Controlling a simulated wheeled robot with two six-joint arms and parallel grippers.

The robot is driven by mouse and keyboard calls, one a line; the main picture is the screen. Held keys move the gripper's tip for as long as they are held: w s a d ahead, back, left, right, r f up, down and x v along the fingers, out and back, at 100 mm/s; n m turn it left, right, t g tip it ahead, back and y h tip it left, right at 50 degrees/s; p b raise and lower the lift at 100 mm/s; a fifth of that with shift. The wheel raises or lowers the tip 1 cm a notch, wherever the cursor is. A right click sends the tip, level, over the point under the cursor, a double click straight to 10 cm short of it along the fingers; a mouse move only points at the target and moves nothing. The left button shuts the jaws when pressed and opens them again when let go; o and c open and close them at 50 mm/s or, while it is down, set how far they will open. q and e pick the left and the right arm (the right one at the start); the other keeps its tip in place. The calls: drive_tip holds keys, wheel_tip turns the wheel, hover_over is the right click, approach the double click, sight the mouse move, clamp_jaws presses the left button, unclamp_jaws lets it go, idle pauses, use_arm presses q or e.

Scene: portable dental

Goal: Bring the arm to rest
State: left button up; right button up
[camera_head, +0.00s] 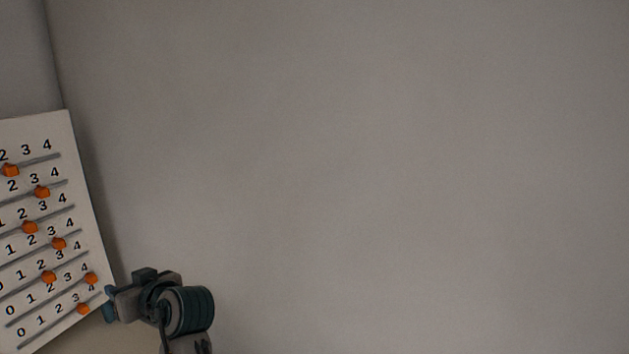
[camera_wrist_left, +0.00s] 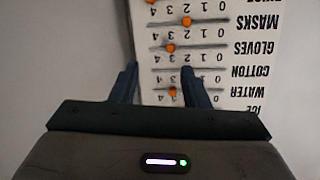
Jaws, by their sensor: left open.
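My left gripper (camera_head: 108,304) is low at the left in the head view, beside the lower right edge of a white slider board (camera_head: 62,135). In the left wrist view its two dark fingers (camera_wrist_left: 163,85) are spread apart with nothing between them. The board (camera_wrist_left: 240,60) shows beyond the fingers, upside down in that view, with rows labelled MASKS, GLOVES, COTTON and WATER. The gap between fingertips and board is hard to judge. My right gripper is in neither view.
The board carries several orange sliders (camera_head: 42,192) on numbered slots; some also show in the left wrist view (camera_wrist_left: 187,22). A plain grey wall (camera_head: 380,150) fills the rest of the head view. The area right of my left arm looks clear.

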use_arm(q)
drive_tip(key=s+f+m+h, duration=0.2)
drive_tip(key=s+f, duration=0.1)
drive_tip(key=f, duration=0.4)
drive_tip(key=s+f+m+h, duration=0.1)
drive_tip(key=s+f+h, duration=0.15)
drive_tip(key=f, duration=0.45)
drive_tip(key=s+d+f+m+g+h, duration=0.25)
drive_tip(key=s+f, duration=0.35)
drive_tip(key=s, duration=0.3)
drive_tip(key=s+d+f+m+g+h, duration=0.1)
drive_tip(key=s+d+f+m+h, duration=0.2)
drive_tip(key=s+f, duration=0.45)
drive_tip(key=s+d+f+m+g+h, duration=0.15)
drive_tip(key=s+f, duration=0.25)
drive_tip(key=s, duration=0.6)
wheel_tip(320, 180, down, 29)
drive_tip(key=a, duration=0.2)
drive_tip(key=s+a+f+g, duration=0.1)
drive_tip(key=s+f+g, duration=0.1)
drive_tip(key=s+f, duration=1.6)
drive_tip(key=shift+s+f+h, duration=0.2)
drive_tip(key=shift+f+h, duration=0.15)
drive_tip(key=shift+f, duration=0.4)
